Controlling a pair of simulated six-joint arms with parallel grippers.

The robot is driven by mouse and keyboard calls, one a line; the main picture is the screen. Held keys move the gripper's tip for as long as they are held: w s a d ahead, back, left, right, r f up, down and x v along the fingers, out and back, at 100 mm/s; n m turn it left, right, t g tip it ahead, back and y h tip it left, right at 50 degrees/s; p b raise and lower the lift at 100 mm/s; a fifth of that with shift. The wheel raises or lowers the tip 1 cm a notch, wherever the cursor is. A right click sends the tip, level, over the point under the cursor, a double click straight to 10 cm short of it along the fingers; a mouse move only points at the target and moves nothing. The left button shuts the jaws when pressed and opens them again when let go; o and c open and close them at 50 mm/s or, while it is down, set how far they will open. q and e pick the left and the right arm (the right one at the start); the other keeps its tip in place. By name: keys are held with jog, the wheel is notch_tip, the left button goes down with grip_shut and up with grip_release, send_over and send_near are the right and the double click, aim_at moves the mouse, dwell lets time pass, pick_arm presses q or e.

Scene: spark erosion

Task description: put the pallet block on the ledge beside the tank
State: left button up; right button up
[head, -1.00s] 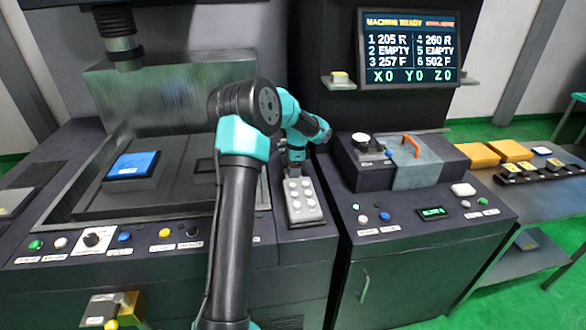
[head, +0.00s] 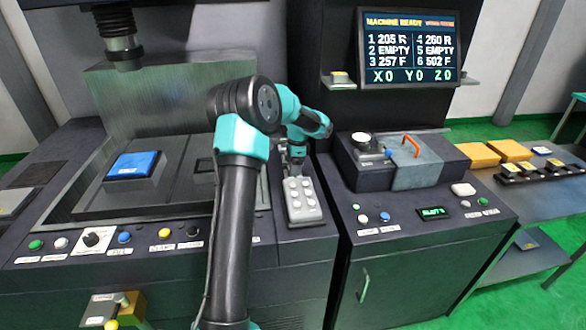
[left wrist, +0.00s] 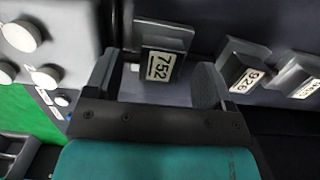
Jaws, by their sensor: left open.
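A blue-topped block (head: 134,165), which looks like the pallet block, sits on the dark table inside the tank (head: 160,105) at left. A dark ledge (head: 277,214) runs along the tank's right side. My left gripper (head: 297,165) hangs over the back of this ledge, pointing down, far to the right of the blue-topped block. In the left wrist view my open gripper (left wrist: 155,85) has its fingers either side of a dark block with a tag (left wrist: 160,66) that seems to read 752. I cannot tell if they touch it. My right gripper is not in view.
A grey box with white knobs (head: 302,202) stands on the ledge in front of my left gripper. More tagged blocks (left wrist: 244,70) stand in a row in the wrist view. A cabinet (head: 420,240) with an orange-handled cover (head: 415,165) stands at right. My left arm crosses before the tank.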

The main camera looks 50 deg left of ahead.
pick_arm(q)
notch_tip(320, 180, up, 10)
jog(key=w, duration=0.1)
jog(key=shift+d+r, duration=0.2)
jog(key=shift+d, duration=0.15)
dwell(0.4)
